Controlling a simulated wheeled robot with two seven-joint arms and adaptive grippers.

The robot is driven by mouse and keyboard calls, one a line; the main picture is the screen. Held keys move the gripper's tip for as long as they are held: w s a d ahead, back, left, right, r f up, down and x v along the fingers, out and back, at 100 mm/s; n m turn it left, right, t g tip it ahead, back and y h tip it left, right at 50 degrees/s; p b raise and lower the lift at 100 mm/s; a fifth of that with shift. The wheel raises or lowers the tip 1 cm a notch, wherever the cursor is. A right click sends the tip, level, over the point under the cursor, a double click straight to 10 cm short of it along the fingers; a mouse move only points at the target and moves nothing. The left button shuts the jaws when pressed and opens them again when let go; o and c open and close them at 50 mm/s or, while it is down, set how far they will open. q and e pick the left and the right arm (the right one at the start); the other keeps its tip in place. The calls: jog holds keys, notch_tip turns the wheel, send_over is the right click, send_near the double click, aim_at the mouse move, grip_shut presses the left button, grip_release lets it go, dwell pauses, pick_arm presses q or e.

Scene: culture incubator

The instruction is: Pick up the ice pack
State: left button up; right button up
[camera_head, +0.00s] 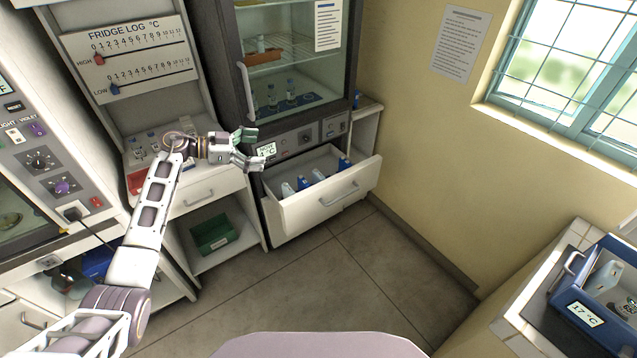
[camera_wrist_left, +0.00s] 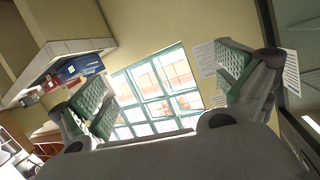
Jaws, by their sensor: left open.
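My left gripper (camera_head: 256,148) is open and empty, with its fingers pointing right, in front of the fridge and above the left end of the open drawer (camera_head: 318,205). In the left wrist view its two green-padded fingers (camera_wrist_left: 166,84) are spread apart with nothing between them. The drawer holds several small pale and blue items (camera_head: 303,183); I cannot tell whether they are ice packs. A pale blue, pack-like object (camera_head: 605,277) lies in the open blue cooler box (camera_head: 575,312) at the right, partly cut off by the frame. My right gripper is not in view.
The glass-door fridge (camera_head: 290,80) stands above the drawer. A shelf unit with a green bin (camera_head: 213,233) is to the left. The cooler box sits on a tiled counter (camera_head: 528,310). The floor (camera_head: 340,280) between is clear. A window (camera_head: 570,60) is at right.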

pick_arm(q)
jog(key=s+a+f+n+g+y, duration=0.8)
jog(key=s+a+f, duration=0.3)
jog(key=f, duration=0.3)
jog(key=s+d+f+m+g+y+b, duration=0.25)
jog(key=s+d+f+y, duration=0.2)
jog(key=d+f, duration=0.45)
jog(key=s+d+f+m+g+y+b, duration=0.1)
jog(key=s+d+f+m+y, duration=0.3)
jog(key=d+f, duration=0.5)
jog(key=s+f+y+b, duration=0.1)
jog(key=s+f+y, duration=0.2)
jog(key=s+f, duration=0.1)
jog(key=w+a+f+m+t+y+b, duration=0.1)
jog(key=w+a+t+y+b, duration=0.1)
jog(key=a+y, duration=0.4)
jog(key=shift+w+f+t+y+b, duration=0.15)
jog(key=shift+w+t+y+b, duration=0.25)
jog(key=shift+w+t+y, duration=0.45)
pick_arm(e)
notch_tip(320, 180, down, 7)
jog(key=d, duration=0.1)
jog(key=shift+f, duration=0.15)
pick_arm(q)
jog(key=shift+w+a+m, duration=0.1)
jog(key=shift+w+m, duration=0.1)
jog(key=shift+m, duration=0.05)
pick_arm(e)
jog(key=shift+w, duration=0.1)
